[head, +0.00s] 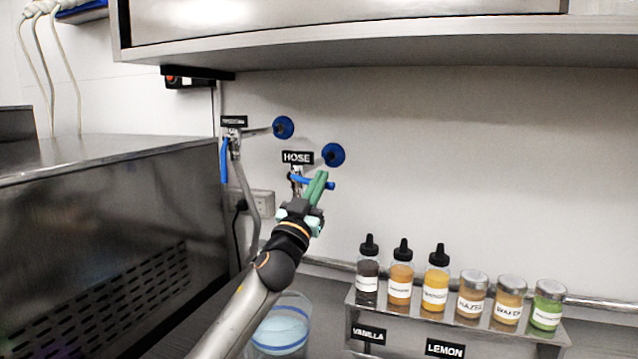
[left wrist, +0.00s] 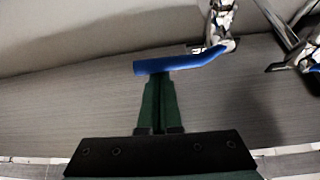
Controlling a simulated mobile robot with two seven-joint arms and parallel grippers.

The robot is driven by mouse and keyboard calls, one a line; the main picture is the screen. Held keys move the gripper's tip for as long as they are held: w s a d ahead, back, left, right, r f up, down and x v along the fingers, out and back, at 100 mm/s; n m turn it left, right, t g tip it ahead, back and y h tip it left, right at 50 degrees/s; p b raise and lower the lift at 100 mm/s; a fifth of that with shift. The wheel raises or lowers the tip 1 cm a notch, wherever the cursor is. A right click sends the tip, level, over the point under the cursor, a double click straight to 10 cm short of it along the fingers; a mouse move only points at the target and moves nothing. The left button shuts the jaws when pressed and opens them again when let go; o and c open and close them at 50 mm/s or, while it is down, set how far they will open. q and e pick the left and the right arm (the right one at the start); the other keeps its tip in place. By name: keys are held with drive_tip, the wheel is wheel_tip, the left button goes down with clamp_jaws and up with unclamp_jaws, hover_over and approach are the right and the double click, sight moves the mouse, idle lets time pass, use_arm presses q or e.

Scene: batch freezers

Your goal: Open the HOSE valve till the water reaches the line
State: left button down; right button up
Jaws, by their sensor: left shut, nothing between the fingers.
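The HOSE valve's blue lever (head: 331,186) is on the wall below the black HOSE sign (head: 297,157). It lies nearly level, pointing right. My left gripper (head: 318,180) has green fingers, shut and empty, in front of the lever and partly hiding it. In the left wrist view, the closed fingertips (left wrist: 158,76) end at the lower edge of the blue lever (left wrist: 180,65); I cannot tell whether they touch. A clear container (head: 305,301) stands below, partly behind my left arm. My right gripper is out of view.
A second valve with a hanging blue lever (head: 224,160) is left of the HOSE valve. A steel machine (head: 100,240) fills the left. A shelf (head: 460,322) with several bottles and jars is at right. A steel cabinet (head: 350,50) overhangs above.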

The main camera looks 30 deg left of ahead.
use_arm(q)
drive_tip(key=shift+f+b, duration=0.35)
drive_tip(key=shift+f, duration=0.05)
drive_tip(key=f+m, duration=0.1)
drive_tip(key=f+m+h, duration=0.1)
drive_tip(key=f, duration=0.1)
drive_tip(key=shift+a+m+h+b, duration=0.3)
drive_tip(key=shift+a+b, duration=0.05)
drive_tip(key=shift+b, duration=0.05)
idle(0.4)
idle(0.6)
